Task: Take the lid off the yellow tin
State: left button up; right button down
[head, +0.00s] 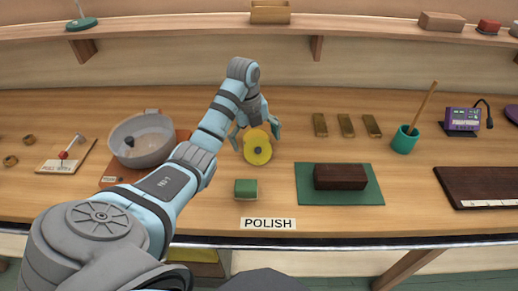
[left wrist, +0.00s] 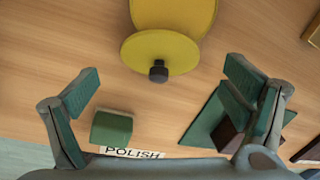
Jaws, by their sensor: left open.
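In the left wrist view nothing is between the fingers (left wrist: 160,88). My right gripper is not in view.
A green block (head: 246,189) and a POLISH label (head: 268,224) are in front of the tin. A dark brown block (head: 340,177) sits on a green mat (head: 375,194) to the right. A grey pan (head: 152,155) is left. Several brass bars (head: 346,126) lie behind right.

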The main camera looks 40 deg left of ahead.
aim_at(258, 148)
pick_arm(q)
jog(key=f, duration=0.2)
jog(key=d+f+b, duration=0.1)
jog(key=f, duration=0.1)
jog(key=shift+s+r, duration=0.15)
jog(key=c, duration=0.9)
jog(key=shift+c, duration=0.5)
